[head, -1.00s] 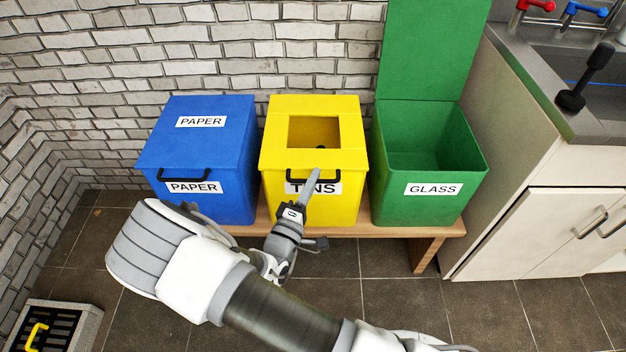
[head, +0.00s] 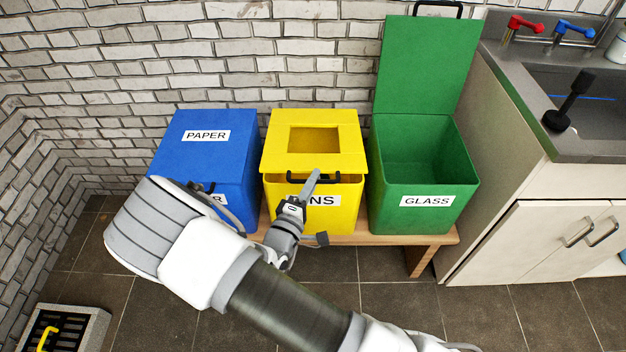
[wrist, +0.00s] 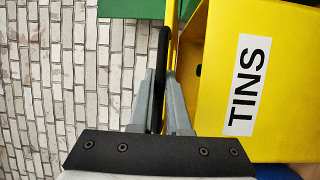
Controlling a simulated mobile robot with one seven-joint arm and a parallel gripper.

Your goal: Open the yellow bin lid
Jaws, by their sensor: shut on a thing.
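The yellow bin (head: 335,210) stands between the blue and green bins, with a TINS label on its front. Its yellow lid (head: 285,157) has a square opening and is raised slightly at the front, with a dark gap between lid and bin rim. My gripper (head: 312,180) is at the front edge of the lid. In the wrist view my gripper (wrist: 160,88) is shut on the black lid handle (wrist: 162,60), which passes between the fingers. The bin's front wall (wrist: 215,90) is just right of the fingers. My arm hides the lower left of the bin in the head view.
The blue PAPER bin (head: 215,145), lid shut, is on the left, partly behind my arm. The green GLASS bin (head: 425,170) on the right has its lid (head: 428,65) standing upright. A wooden bench (head: 437,240) bears the bins. A counter with sink (head: 590,85) stands at the right.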

